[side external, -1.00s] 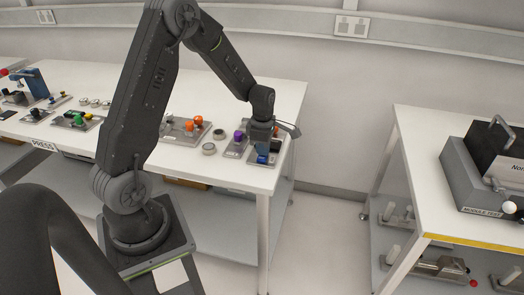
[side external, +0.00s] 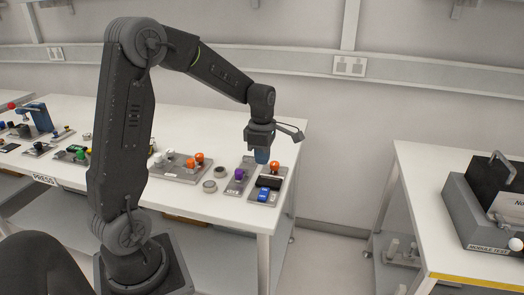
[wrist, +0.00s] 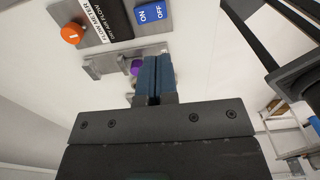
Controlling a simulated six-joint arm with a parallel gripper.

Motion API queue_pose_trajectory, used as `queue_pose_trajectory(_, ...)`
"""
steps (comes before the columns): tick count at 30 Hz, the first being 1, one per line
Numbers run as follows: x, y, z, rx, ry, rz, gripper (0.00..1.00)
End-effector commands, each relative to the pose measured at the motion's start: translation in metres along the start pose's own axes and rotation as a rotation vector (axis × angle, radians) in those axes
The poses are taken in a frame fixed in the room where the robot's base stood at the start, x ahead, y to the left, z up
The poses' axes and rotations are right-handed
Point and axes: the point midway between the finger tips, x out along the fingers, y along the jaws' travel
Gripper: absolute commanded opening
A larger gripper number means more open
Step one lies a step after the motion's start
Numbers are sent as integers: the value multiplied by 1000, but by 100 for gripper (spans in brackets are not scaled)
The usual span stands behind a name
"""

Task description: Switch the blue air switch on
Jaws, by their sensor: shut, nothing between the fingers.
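The blue air switch (side external: 263,195) sits at the front end of a grey panel (side external: 256,202) near the right end of the white bench. In the wrist view the blue switch (wrist: 150,13) is near the top, with ON and OFF in white; I cannot tell which side is pressed. My gripper (side external: 262,158) points down above the panel, clear of the switch. Its blue fingers are together and empty in the wrist view (wrist: 155,75). A black label strip lies beside the switch, and an orange knob (side external: 275,167) stands on the same panel.
A purple knob (side external: 239,174) stands on the neighbouring panel to the left. Round grey pieces (side external: 210,186) and a panel with orange knobs (side external: 178,169) lie further left. The bench (side external: 225,211) ends just right of the switch panel. A second table (side external: 420,183) stands apart at right.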

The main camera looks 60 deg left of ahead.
Motion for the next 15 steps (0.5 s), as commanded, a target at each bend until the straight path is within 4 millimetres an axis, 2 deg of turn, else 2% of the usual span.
queue_pose_trajectory(1,-8,-1,0,0,-1,3,0)
queue_pose_trajectory(6,-20,-3,0,0,0,1,0)
queue_pose_trajectory(15,-22,-3,0,0,0,-1,0)
